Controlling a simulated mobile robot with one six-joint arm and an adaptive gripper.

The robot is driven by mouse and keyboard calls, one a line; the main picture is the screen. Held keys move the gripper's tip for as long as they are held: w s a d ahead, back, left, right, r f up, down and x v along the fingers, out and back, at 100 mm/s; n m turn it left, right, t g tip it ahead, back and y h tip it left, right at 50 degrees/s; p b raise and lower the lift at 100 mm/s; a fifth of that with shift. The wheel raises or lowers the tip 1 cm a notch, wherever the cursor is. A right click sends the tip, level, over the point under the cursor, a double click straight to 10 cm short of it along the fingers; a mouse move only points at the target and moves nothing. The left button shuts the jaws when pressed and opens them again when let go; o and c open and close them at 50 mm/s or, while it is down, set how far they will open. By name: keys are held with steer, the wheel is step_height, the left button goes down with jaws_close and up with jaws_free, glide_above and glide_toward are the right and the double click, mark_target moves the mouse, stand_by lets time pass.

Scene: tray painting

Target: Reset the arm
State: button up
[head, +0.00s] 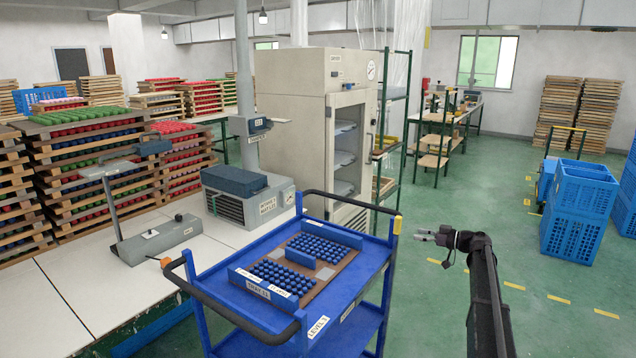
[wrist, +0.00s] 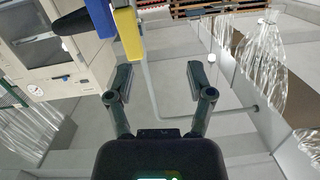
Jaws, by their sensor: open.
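My gripper (head: 424,235) is raised to the right of the blue cart, apart from it, with its fingers pointing left in the head view. In the wrist view my gripper (wrist: 160,85) is open, with nothing between its fingers. The blue cart (head: 353,275) stands in front of me.
A white worktable (head: 90,270) with a grey lamp-like device (head: 157,240) and a boxy machine (head: 248,196) is at left. A tall cabinet (head: 300,80) stands behind the cart. Blue crates (head: 575,215) stand at right. The green floor (head: 480,190) behind my gripper is clear.

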steer(key=s+a+f+m+g+h+p, duration=0.2)
steer(key=s+a+f+g+h+p, duration=0.1)
steer(key=s+a, duration=0.65)
steer(key=s+a+f+m+g+h+p, duration=0.2)
steer(key=s+a+f+g+h, duration=0.15)
steer(key=s+a, duration=0.6)
steer(key=s+a+m+g+h+p, duration=0.1)
steer(key=s+m+g+h+p, duration=0.2)
steer(key=s, duration=1.8)
steer(key=m+h+p, duration=0.2)
steer(key=m+h, duration=0.1)
steer(key=h, duration=0.1)
steer(key=shift+s+a+r, duration=0.15)
steer(key=shift+s+a, duration=0.15)
steer(key=shift+s, duration=0.1)
steer(key=shift+h, duration=0.25)
